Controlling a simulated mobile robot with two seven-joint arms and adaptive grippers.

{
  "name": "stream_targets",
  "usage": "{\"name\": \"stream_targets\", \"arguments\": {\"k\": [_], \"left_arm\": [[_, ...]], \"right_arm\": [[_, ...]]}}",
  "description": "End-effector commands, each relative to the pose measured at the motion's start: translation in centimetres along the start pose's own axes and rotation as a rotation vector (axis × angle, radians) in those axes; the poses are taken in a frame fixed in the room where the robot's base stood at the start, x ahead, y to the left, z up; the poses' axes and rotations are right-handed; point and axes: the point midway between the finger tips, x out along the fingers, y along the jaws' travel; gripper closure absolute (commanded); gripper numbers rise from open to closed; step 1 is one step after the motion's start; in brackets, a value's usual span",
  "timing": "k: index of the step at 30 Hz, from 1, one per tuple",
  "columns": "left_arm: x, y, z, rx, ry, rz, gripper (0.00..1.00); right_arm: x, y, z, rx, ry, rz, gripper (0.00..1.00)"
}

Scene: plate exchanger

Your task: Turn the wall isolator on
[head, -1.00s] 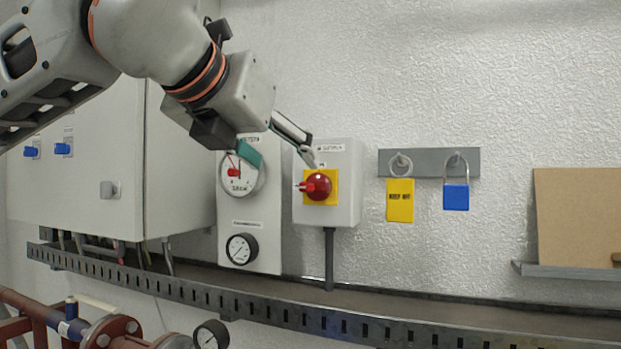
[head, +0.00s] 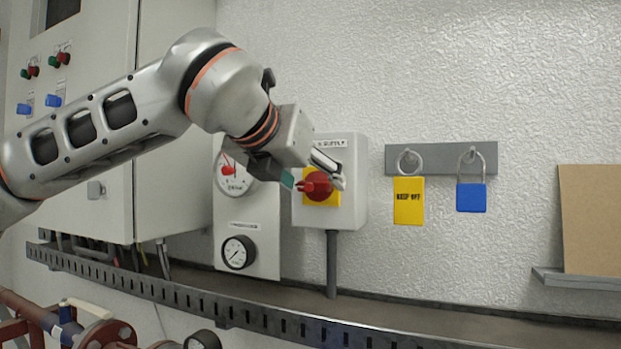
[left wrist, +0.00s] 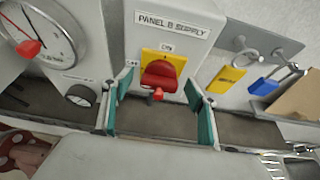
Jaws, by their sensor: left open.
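The wall isolator is a light grey box (head: 349,190) on the wall with a yellow plate (head: 331,199) and a red rotary handle (head: 319,184). In the left wrist view its label reads "PANEL B SUPPLY", with "ON" above the red handle (left wrist: 160,76) and a partly hidden mark at the plate's left. The handle's red tip points down toward the camera there, and left in the head view. My left gripper (head: 316,181) is open in front of the handle, its green-padded fingers (left wrist: 160,112) on either side of it. Contact cannot be told. My right gripper is not in view.
A yellow "KEEP OFF" tag (head: 408,201) and a blue padlock (head: 471,197) hang from a grey rail to the right. A gauge panel (head: 259,215) stands close on the left, beside a large cabinet (head: 175,130). A slotted tray (head: 250,314) runs below.

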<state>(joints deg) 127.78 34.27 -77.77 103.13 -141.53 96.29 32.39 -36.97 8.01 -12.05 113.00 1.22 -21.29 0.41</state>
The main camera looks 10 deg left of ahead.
Motion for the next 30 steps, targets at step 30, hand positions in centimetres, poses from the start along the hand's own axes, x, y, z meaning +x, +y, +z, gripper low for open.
{"name": "stream_targets", "arguments": {"k": [30], "left_arm": [[0.12,-0.30,0.03,0.125,-0.001,0.051,0.80]], "right_arm": [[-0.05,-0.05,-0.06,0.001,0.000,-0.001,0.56]]}}
